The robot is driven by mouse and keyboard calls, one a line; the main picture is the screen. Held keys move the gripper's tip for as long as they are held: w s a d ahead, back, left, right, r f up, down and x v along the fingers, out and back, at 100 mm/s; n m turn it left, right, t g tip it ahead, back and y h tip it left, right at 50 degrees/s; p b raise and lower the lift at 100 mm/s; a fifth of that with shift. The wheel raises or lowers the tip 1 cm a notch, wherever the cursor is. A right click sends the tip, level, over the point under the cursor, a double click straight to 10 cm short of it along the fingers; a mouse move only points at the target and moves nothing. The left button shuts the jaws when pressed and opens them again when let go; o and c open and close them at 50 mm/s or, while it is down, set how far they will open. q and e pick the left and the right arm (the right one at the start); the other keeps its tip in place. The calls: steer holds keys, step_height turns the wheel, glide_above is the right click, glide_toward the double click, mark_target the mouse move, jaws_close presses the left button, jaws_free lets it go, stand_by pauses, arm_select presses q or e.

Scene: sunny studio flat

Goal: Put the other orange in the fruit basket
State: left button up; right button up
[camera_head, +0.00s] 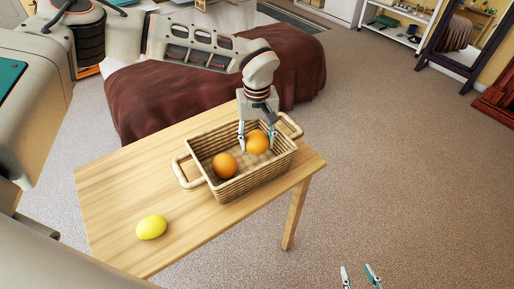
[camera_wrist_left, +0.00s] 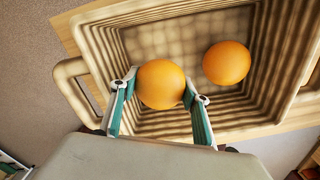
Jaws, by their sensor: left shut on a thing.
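The wicker fruit basket (camera_head: 243,187) stands on the wooden table, a handle at each end. My left gripper (camera_head: 257,138) reaches down into its right part and is shut on an orange (camera_head: 259,145). In the left wrist view the fingers (camera_wrist_left: 160,88) sit on either side of this orange (camera_wrist_left: 160,84), inside the basket walls (camera_wrist_left: 105,52). Whether it touches the basket floor I cannot tell. A second orange (camera_head: 224,166) lies in the left part of the basket, apart from the held one. My right gripper (camera_head: 357,272) shows only its fingertips, apart and empty, at the bottom edge.
A yellow lemon (camera_head: 151,227) lies on the table (camera_head: 118,190) at the front left. The table top around it is clear. A bed with a brown cover (camera_head: 290,62) stands behind the table. Open carpet (camera_head: 400,170) lies to the right.

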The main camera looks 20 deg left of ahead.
mark_target(257, 149)
arm_select(q)
steer(key=shift+f, duration=1.7)
steer(key=shift+f, duration=0.15)
steer(key=o, duration=0.9)
steer(key=shift+o, duration=0.2)
step_height(257, 149, up, 12)
steer(key=shift+r, duration=0.2)
steer(key=shift+f, duration=0.1)
